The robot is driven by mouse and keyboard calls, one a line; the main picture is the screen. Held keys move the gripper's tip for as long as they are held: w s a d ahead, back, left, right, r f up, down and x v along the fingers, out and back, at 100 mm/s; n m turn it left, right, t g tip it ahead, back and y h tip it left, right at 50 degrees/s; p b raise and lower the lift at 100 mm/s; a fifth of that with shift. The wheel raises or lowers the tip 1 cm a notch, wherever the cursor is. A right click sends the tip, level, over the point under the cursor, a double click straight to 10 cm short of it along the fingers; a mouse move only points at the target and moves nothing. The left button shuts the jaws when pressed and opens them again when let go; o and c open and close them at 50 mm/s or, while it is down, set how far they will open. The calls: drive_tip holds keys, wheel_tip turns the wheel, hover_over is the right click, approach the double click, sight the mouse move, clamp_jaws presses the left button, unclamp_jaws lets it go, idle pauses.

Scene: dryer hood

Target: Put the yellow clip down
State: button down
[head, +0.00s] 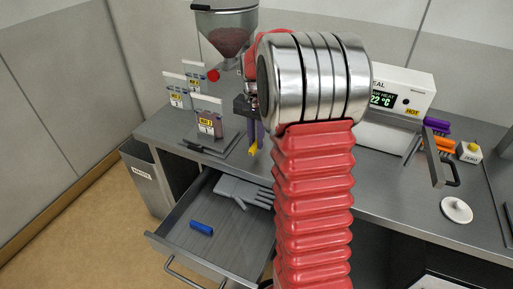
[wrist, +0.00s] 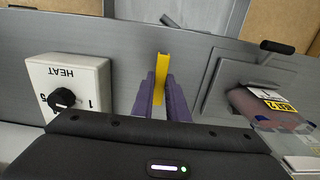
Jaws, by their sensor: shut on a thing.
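The yellow clip (wrist: 161,76) is between the two purple fingers of my gripper (wrist: 163,92) in the wrist view. Its far end sticks out past the fingertips, over the grey worktop. In the head view the clip (head: 253,149) shows as a small yellow piece below the purple fingers of my gripper (head: 256,135), near the worktop's front edge above the open drawer. My arm hides part of the gripper there. I cannot tell whether the clip touches the worktop.
A HEAT dial box (wrist: 68,85) and a flat plate with a handle (wrist: 245,85) flank the gripper. Bag stands (head: 208,118), a hopper (head: 226,35) and a sealer (head: 400,92) stand on the worktop (head: 395,190).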

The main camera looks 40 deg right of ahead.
sight(256, 156)
drive_tip(key=shift+f, duration=1.85)
drive_tip(key=c, duration=1.7)
unclamp_jaws()
drive_tip(key=shift+f, duration=0.1)
drive_tip(key=shift+c, duration=0.2)
wheel_tip(256, 156, up, 12)
drive_tip(key=shift+f, duration=0.1)
drive_tip(key=shift+r, duration=0.25)
